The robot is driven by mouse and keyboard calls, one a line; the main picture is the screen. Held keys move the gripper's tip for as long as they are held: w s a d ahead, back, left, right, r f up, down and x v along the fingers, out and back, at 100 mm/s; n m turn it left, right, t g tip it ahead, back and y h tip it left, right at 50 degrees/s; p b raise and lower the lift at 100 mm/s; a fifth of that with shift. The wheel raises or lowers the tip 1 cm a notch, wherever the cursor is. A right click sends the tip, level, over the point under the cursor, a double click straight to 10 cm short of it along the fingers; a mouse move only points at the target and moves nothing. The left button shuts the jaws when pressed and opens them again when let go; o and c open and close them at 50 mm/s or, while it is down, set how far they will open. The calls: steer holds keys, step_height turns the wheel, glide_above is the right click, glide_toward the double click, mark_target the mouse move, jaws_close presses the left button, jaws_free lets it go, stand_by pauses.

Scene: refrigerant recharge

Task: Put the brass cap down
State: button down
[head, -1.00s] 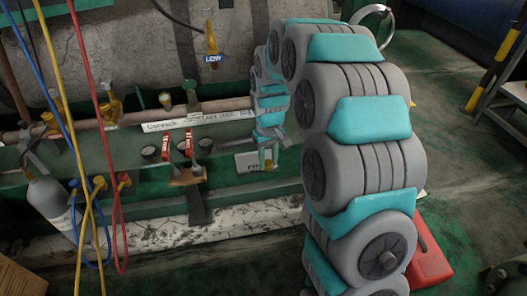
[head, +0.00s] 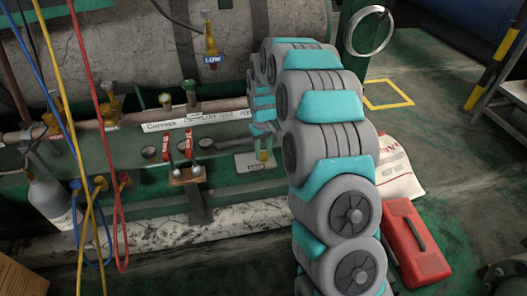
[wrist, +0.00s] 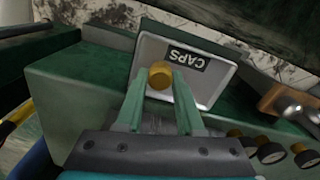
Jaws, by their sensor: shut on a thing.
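The brass cap (wrist: 160,72) is a small round yellow piece between my fingertips in the wrist view. My gripper (wrist: 160,82) is shut on it, with one green finger at each side. Behind the cap in the wrist view is the pale grey tray with a dark rim and a CAPS label (wrist: 184,58). The cap overlaps the tray's inside in this view; whether it touches the floor of the tray I cannot tell. In the head view the tray (head: 246,167) sits on the green ledge below my wrist, and the gripper there is small and partly hidden by my arm.
A wooden block with red-tagged tools (head: 187,176) stands left of the tray. Round black-rimmed fittings (wrist: 271,153) lie nearby in the wrist view. Pipes with brass valves run behind. Blue, yellow and red hoses (head: 88,110) hang at left. A red case (head: 415,245) stands on the floor.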

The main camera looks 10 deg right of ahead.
mark_target(263, 154)
steer(key=shift+f, duration=0.1)
steer(key=c, duration=0.5)
jaws_free()
step_height(263, 154, up, 11)
steer(key=s+r, duration=0.4)
steer(key=s, duration=0.6)
steer(key=s+r, duration=0.4)
steer(key=s, duration=0.5)
steer(key=s+f+m, duration=0.1)
steer(key=s, duration=0.7)
steer(key=s+g, duration=0.1)
steer(key=s, duration=0.7)
steer(key=s+f+m, duration=0.1)
steer(key=s, duration=0.7)
steer(key=shift+s+f+m+g+b, duration=0.3)
steer(key=shift+f+g, duration=0.05)
steer(key=shift+g, duration=0.05)
